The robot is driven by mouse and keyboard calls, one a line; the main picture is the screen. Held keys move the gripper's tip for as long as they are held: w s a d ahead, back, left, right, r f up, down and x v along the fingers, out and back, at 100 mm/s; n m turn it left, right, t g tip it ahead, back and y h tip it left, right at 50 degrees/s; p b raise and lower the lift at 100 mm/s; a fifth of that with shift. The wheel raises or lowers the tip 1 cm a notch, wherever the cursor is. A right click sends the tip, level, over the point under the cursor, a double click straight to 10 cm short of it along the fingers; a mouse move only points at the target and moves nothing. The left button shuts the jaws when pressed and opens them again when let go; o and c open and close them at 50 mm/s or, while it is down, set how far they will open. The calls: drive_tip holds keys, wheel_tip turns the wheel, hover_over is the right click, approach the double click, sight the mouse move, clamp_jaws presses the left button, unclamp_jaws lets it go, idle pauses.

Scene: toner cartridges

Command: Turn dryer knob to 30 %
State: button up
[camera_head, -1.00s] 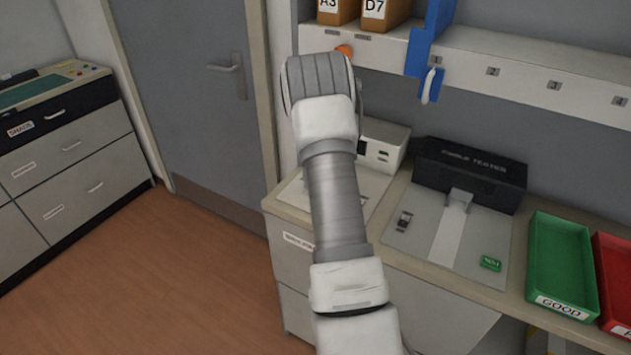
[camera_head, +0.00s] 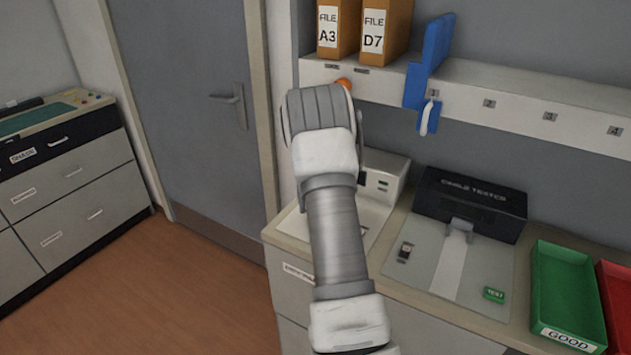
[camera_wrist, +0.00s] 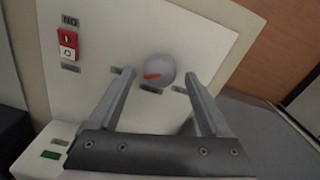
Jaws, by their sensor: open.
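A round grey knob (camera_wrist: 158,68) with a red pointer mark sits on a pale panel (camera_wrist: 110,25) in the wrist view. The red mark lies on the knob's lower left, as pictured. Small dark labels are around the knob; their text cannot be read. My gripper (camera_wrist: 158,80) is open, with one finger to the left and one to the right of the knob. I cannot tell whether either finger touches it. In the head view my arm hides the gripper and the knob. A white machine (camera_head: 388,182) shows partly behind my arm.
A red and white switch (camera_wrist: 67,43) is on the panel left of the knob. The cable tester (camera_head: 470,205) and a green tray (camera_head: 536,300) stand to the right on the bench. A shelf (camera_head: 470,85) with file boxes is above.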

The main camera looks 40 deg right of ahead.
wheel_tip(320, 180, up, 16)
idle(0.3)
idle(0.4)
